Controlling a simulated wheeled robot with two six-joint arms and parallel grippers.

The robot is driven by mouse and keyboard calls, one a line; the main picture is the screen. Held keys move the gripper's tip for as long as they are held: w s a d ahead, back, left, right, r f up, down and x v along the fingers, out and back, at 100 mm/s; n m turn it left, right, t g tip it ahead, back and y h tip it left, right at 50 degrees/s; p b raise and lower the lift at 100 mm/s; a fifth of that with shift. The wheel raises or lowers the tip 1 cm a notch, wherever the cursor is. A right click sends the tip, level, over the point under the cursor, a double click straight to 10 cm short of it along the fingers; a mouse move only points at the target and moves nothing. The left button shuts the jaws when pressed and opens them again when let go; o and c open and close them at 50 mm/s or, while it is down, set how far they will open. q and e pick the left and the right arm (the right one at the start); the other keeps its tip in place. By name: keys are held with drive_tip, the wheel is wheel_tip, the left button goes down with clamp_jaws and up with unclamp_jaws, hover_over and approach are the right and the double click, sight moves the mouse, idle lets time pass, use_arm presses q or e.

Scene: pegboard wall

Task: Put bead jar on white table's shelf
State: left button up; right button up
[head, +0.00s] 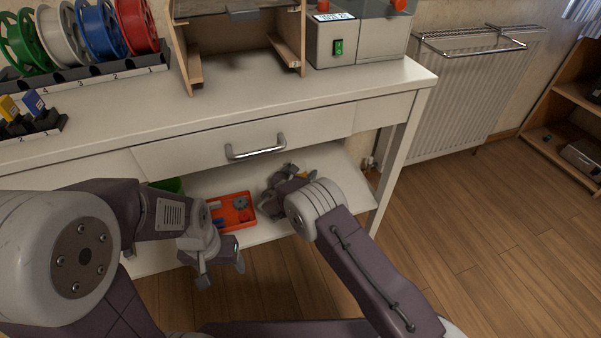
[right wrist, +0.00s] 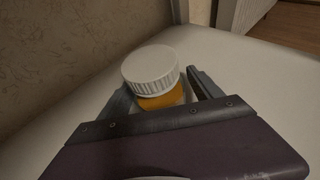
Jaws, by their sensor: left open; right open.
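The bead jar (right wrist: 158,84) has a white ribbed lid and orange contents. It stands upright on the white table's shelf (right wrist: 245,65) in the right wrist view. My right gripper (right wrist: 165,88) is open, with one finger on each side of the jar. Its palm hides the jar's lower part, and I cannot tell whether a finger touches it. In the head view my right gripper (head: 281,178) is over the shelf (head: 335,165) below the drawer, mostly hiding the jar. My left gripper (head: 221,268) is open and empty in front of the shelf edge.
A red-orange tray (head: 246,222) with small parts lies on the shelf, left of my right gripper. A green container (head: 168,186) is further left. The drawer (head: 245,142) with its metal handle is above. A table leg (head: 388,180) stands at the right; open floor lies beyond.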

drive_tip(key=p+v, duration=0.2)
drive_tip(key=v, duration=0.3)
drive_tip(key=p+v, duration=0.3)
drive_tip(key=v, duration=0.3)
drive_tip(key=shift+r+p, duration=0.25)
drive_tip(key=shift+p, duration=0.1)
drive_tip(key=shift+s+a+r, duration=0.1)
drive_tip(key=shift+s, duration=0.4)
